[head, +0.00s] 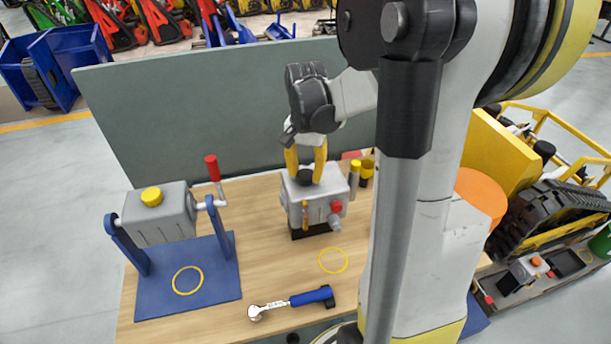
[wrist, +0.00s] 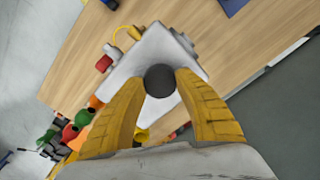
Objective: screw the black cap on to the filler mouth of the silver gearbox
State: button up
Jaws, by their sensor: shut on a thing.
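The silver gearbox (head: 313,206) stands upright on the wooden bench, and its top shows in the wrist view (wrist: 152,50). My gripper (head: 306,177) points down over the top of this gearbox. Its yellow fingers are shut on the black cap (head: 305,178), which also shows between the fingertips in the wrist view (wrist: 160,80). The cap is at or just above the gearbox top; I cannot tell whether it touches the filler mouth, which is hidden beneath it.
A second grey gearbox with a yellow cap (head: 152,197) hangs in a blue stand (head: 188,277) at left. A blue-handled wrench (head: 291,302) lies in front. A yellow ring (head: 333,261) marks bare bench. A grey-green panel (head: 230,110) rises behind.

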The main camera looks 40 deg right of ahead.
jog(key=m, duration=0.4)
jog(key=o, duration=1.1)
